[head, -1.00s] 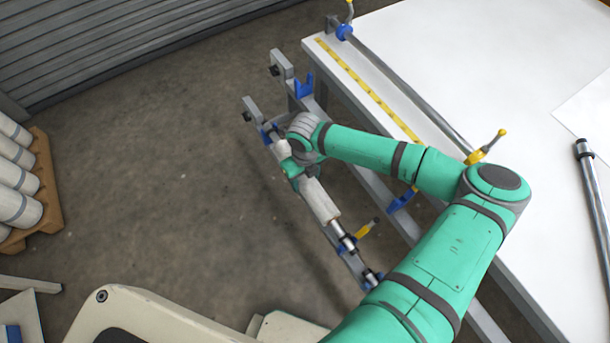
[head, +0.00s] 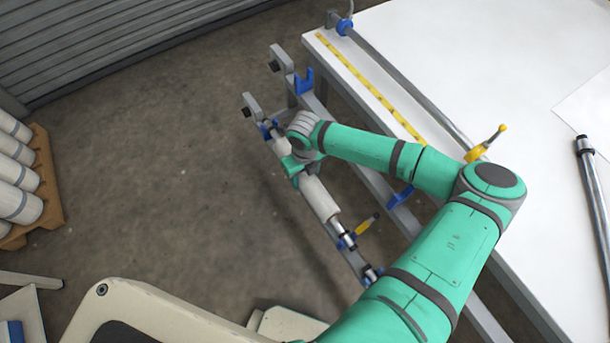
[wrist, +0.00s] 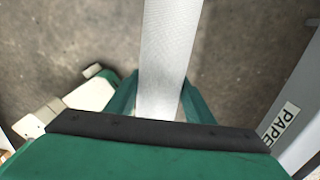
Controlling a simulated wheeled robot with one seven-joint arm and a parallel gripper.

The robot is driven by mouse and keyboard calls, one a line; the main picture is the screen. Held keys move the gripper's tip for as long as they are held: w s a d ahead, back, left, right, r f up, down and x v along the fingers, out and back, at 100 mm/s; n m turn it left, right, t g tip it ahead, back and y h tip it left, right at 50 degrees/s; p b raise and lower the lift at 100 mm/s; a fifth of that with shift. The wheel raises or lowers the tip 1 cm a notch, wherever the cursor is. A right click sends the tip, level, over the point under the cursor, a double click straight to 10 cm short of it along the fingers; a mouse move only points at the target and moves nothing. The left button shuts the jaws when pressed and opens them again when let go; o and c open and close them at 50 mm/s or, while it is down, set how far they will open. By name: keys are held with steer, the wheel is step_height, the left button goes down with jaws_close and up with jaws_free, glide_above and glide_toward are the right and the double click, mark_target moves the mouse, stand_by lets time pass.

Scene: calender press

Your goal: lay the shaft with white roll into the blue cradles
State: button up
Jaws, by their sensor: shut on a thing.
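The shaft with white roll (head: 320,199) lies along the side of the white table in the head view, running from upper left to lower right. My gripper (head: 296,163) is shut around the upper part of the roll; the wrist hides part of it. In the wrist view the roll (wrist: 168,60) passes between the green fingers of my gripper (wrist: 160,100). One blue cradle (head: 268,130) is at the shaft's upper end and another blue cradle (head: 371,275) at its lower end. The shaft ends look at or just over these cradles; I cannot tell whether they touch.
Another pair of blue cradles, (head: 304,82) and (head: 400,197), is empty, nearer the white table (head: 450,60). A yellow-handled lever (head: 366,225) stands by the shaft's lower part. A pallet (head: 48,190) of white rolls is at left. The floor between is clear.

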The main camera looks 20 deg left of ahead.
steer(key=shift+f, duration=0.2)
steer(key=o, duration=1.5)
step_height(320, 180, up, 11)
steer(key=shift+f, duration=0.1)
